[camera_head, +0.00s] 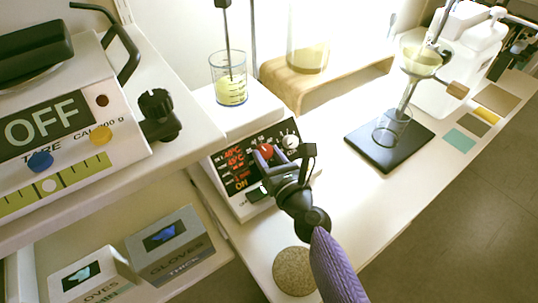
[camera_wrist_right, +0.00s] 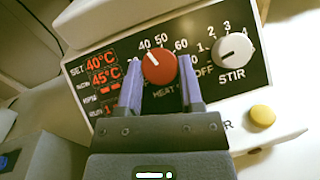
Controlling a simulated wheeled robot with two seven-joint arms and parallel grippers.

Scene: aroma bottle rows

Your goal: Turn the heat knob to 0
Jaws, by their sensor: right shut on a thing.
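The red heat knob (camera_head: 264,150) is on the dark front panel of the white hotplate stirrer (camera_head: 213,203). In the right wrist view the heat knob (camera_wrist_right: 160,67) has its white pointer mark up and slightly left, near the printed 40. The display (camera_wrist_right: 102,75) reads SET 40°C with 45°C below it. My right gripper (camera_head: 267,161) is shut on the heat knob, with one purple finger on each side in the wrist view (camera_wrist_right: 160,87). The fingers and wrist hide the lower panel around the HEAT label. My left gripper is not in view.
The white STIR knob (camera_wrist_right: 233,48) is close to the right finger, with a yellow button (camera_wrist_right: 262,116) below it. A beaker of yellow liquid (camera_head: 230,85) stands on the hotplate. A balance (camera_head: 60,120) stands left, glove boxes (camera_head: 167,245) below. A round cork mat (camera_head: 293,272) lies in front.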

